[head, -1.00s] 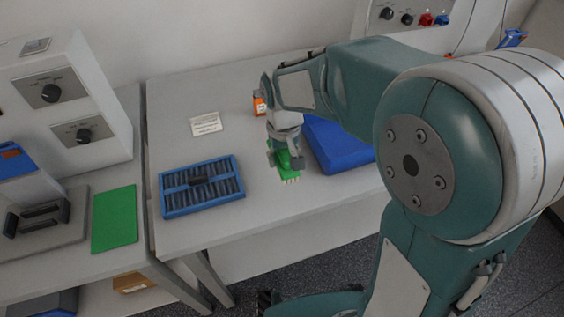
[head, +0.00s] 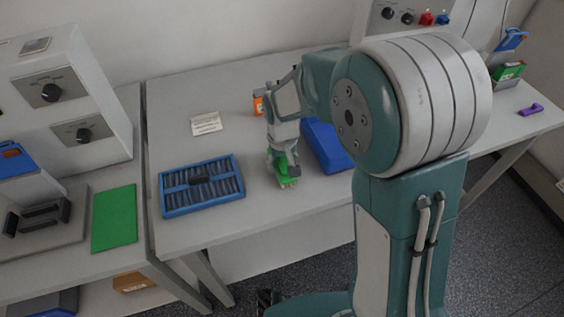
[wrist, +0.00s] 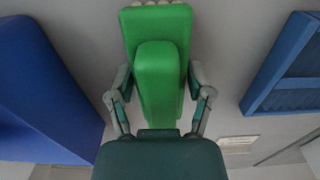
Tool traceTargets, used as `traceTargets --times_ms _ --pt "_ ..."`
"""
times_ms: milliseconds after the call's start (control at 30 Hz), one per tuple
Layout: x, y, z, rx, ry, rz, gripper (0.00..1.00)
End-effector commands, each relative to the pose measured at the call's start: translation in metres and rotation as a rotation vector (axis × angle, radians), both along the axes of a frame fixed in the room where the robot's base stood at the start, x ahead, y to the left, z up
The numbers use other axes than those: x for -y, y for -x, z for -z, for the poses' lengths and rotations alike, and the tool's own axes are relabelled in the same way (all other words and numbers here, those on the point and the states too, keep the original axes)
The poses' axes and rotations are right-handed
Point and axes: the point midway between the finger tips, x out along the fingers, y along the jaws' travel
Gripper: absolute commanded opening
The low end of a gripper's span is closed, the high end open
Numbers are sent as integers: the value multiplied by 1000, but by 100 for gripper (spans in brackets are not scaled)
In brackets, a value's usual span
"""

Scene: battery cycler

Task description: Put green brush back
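The green brush (head: 288,183) is at my gripper (head: 281,162) in the head view, low at the table top, between a blue slotted tray and a blue box. In the wrist view the green brush (wrist: 158,75) fills the middle, with pale bristles along its far edge. The fingers of my gripper (wrist: 160,90) lie on both sides of its raised handle and appear closed on it. I cannot tell whether the brush touches the table.
The blue slotted tray (head: 166,203) lies left of my gripper, the blue box (head: 326,148) right. A white card (head: 206,123) and an orange item (head: 258,105) are behind. A green mat (head: 114,219) lies on the left bench. A purple item (head: 530,109) is far right. The front table area is clear.

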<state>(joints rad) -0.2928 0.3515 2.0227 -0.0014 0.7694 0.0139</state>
Motion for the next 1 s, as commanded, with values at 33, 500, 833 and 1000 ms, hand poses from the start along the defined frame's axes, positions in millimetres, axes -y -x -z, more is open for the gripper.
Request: traceTargets --times_ms 33,500,833,1000 --pt "0 0 0 0 0 0 94" --pt "0 -1 -4 2 -1 0 94" --pt "0 -1 -65 5 -1 0 94" --pt "-1 -1 -98 4 -1 0 94"
